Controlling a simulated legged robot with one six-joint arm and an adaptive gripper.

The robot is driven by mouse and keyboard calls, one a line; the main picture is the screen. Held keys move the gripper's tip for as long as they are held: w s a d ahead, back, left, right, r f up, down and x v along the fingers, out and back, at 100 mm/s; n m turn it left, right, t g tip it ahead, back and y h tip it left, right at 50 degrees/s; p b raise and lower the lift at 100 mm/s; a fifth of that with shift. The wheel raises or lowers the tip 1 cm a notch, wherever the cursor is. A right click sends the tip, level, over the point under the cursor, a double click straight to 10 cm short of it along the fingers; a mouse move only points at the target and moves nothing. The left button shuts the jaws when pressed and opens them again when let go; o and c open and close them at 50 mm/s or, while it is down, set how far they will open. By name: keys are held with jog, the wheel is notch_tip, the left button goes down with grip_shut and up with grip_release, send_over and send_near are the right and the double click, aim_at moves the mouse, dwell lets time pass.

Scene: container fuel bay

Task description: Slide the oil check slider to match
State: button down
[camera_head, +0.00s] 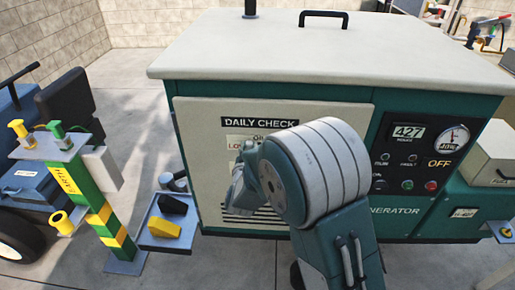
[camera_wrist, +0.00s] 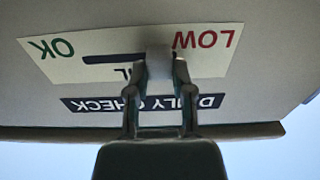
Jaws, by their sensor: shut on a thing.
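The oil check slider's pale knob (camera_wrist: 159,58) sits between my fingertips. My gripper (camera_wrist: 160,68) is shut on it. The knob is at the LOW end of the dark slot (camera_wrist: 112,59), near the red LOW lettering (camera_wrist: 204,38). In the wrist view the label is upside down, with the green OK lettering (camera_wrist: 50,48) at the far left and bare slot toward it. In the head view the white oil label (camera_head: 238,143) is partly visible under the DAILY CHECK sign (camera_head: 260,121). My arm hides the rest of the label and the slider there.
The generator (camera_head: 330,50) has a control panel on the right with a digital display (camera_head: 408,132) reading 427, a gauge (camera_head: 452,138) and the word OFF (camera_head: 439,163). A green and yellow EARTH post (camera_head: 75,185) and a small tray (camera_head: 153,240) with black and yellow blocks stand left.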

jog(key=shift+a, duration=0.45)
jog(key=shift+c, duration=2.4)
grip_release()
jog(key=shift+a, duration=0.2)
